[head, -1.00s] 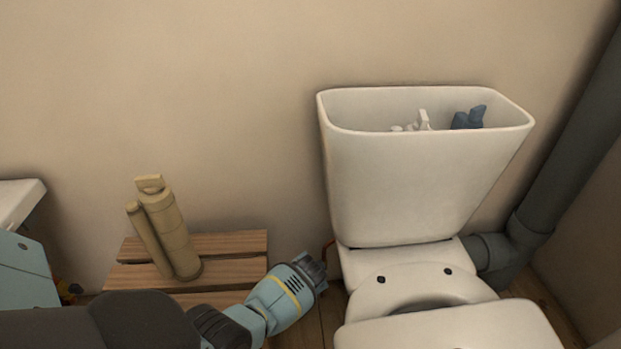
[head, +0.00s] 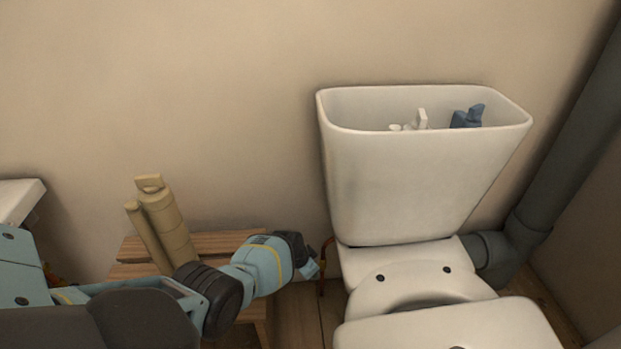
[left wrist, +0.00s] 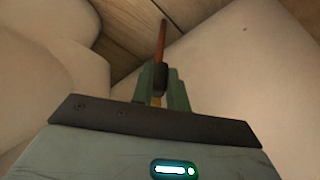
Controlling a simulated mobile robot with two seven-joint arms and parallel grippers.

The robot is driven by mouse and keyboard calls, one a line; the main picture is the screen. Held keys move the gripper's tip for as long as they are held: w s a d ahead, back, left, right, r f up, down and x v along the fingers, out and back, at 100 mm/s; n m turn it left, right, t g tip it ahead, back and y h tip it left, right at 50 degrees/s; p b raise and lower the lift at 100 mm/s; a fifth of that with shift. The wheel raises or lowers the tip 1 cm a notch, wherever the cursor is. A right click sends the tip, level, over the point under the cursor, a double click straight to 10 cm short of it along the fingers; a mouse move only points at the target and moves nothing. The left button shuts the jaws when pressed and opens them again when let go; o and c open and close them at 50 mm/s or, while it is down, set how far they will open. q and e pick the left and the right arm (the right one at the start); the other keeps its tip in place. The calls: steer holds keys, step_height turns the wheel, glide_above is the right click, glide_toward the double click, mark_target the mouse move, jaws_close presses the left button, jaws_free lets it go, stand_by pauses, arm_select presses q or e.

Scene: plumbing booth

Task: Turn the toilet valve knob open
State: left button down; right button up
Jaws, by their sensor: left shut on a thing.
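My left gripper (head: 311,266) is beside the left side of the toilet (head: 393,271), low between the wall and the bowl. In the left wrist view, the same gripper (left wrist: 160,88) has its fingers closed together on a small dark piece (left wrist: 159,76), which appears to be the valve knob and is partly hidden by the fingers. A thin red-brown pipe (left wrist: 162,40) runs on beyond the fingertips. This pipe also shows in the head view (head: 323,272), just right of the gripper. My right gripper is not in view.
The white cistern (head: 420,190) stands open on top, with white and blue fittings inside. A wooden slatted stool (head: 225,245) with a tan canister (head: 165,225) on it is behind my left arm. A grey drain pipe (head: 545,190) is at the right.

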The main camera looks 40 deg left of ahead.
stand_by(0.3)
arm_select(q)
steer(key=c, duration=1.4)
jaws_free()
steer(key=shift+d+y, duration=0.1)
steer(key=shift+y, duration=0.2)
